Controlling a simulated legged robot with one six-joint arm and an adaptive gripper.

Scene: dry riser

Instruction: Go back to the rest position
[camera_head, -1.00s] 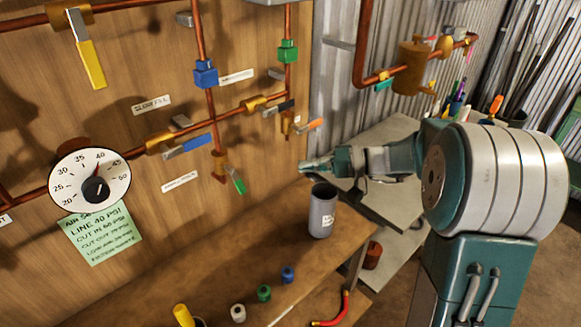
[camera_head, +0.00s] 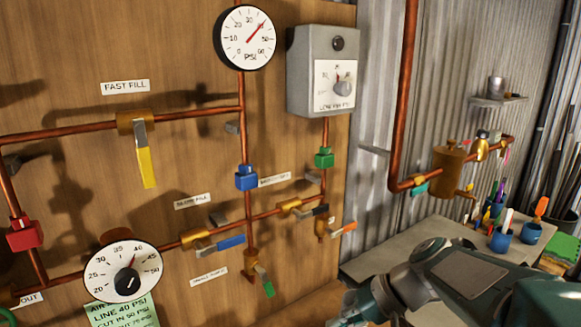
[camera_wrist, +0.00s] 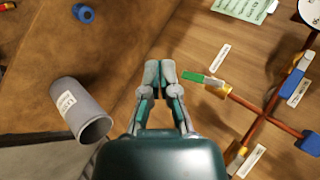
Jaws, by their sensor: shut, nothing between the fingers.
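My gripper (camera_wrist: 160,72) is shut and empty in the wrist view, its two fingertips together. It hovers above the wooden bench, between a grey labelled cup (camera_wrist: 82,108) on the left and a green-handled valve (camera_wrist: 205,80) on the right, apart from both. In the head view my gripper (camera_head: 352,308) is at the bottom edge, partly cut off, with my arm reaching in from the lower right. The green-handled valve (camera_head: 264,281) is to its left on the wooden panel.
Copper pipes with yellow (camera_head: 145,160), blue (camera_head: 220,243) and orange (camera_head: 342,229) handles cover the panel. Gauges (camera_head: 246,38) and a grey control box (camera_head: 320,72) hang there. A grey table (camera_head: 375,262) with pen cups (camera_head: 501,238) is at the right. A blue cap (camera_wrist: 83,13) lies on the bench.

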